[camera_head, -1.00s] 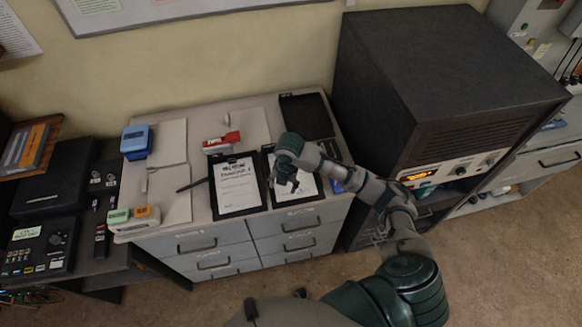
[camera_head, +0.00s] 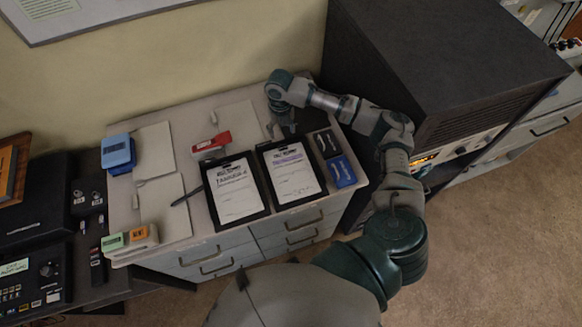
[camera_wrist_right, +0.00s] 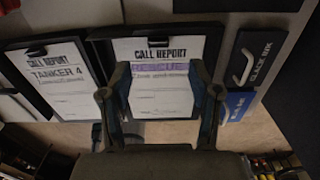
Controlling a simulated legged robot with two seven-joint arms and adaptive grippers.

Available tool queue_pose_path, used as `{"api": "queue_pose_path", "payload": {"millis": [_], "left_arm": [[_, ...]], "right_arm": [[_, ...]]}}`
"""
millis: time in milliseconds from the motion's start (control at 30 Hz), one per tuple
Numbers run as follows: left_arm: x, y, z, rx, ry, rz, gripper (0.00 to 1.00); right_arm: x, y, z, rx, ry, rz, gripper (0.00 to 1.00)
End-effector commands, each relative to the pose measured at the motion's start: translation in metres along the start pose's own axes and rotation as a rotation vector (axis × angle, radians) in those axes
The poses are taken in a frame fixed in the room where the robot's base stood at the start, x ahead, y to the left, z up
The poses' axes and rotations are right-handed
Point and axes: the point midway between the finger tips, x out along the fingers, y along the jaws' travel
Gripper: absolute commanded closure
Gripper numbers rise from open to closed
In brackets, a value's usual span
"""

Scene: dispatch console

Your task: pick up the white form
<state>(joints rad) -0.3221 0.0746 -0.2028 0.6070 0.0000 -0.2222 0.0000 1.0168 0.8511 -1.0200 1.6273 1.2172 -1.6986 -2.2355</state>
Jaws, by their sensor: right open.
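Two black clipboards lie side by side on the cabinet top, each with a white form. The left form (camera_head: 235,190) reads as a Tanker call report; the right form (camera_head: 292,175) has a purple line and reads "RESCUE" in the wrist view (camera_wrist_right: 162,95). The Tanker form is at the left of that view (camera_wrist_right: 62,88). My right gripper (camera_head: 282,130) is open and empty, near the far edge of the right clipboard. In the wrist view its fingers (camera_wrist_right: 158,85) overlap the Rescue form with a gap between them; I cannot tell their height. My left gripper is out of view.
A black box (camera_head: 327,143) and a blue box (camera_head: 342,172) sit right of the clipboards. A red-and-white item (camera_head: 211,146) lies behind, a dark pen (camera_head: 186,197) at left. A large dark cabinet (camera_head: 455,55) stands close to my right arm.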

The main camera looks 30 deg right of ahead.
Motion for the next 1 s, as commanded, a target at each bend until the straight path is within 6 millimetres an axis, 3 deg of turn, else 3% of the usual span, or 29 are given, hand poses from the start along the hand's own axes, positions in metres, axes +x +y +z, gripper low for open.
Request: {"api": "queue_pose_path", "payload": {"millis": [100, 333, 600, 900, 1000], "left_arm": [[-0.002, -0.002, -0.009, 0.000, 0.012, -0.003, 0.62], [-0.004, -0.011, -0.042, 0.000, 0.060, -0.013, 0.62], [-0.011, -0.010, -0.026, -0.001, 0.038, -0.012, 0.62], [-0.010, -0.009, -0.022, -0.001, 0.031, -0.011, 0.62], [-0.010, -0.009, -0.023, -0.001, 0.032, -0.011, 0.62]], "right_arm": [[0.021, 0.000, -0.001, 0.000, 0.001, 0.000, 0.38], [0.039, -0.002, -0.002, 0.000, 0.001, 0.002, 0.38], [0.079, -0.002, -0.004, 0.000, 0.001, 0.003, 0.38], [0.085, -0.001, -0.004, -0.001, -0.002, 0.002, 0.38], [0.085, 0.000, -0.004, -0.001, -0.002, 0.002, 0.60]]}}
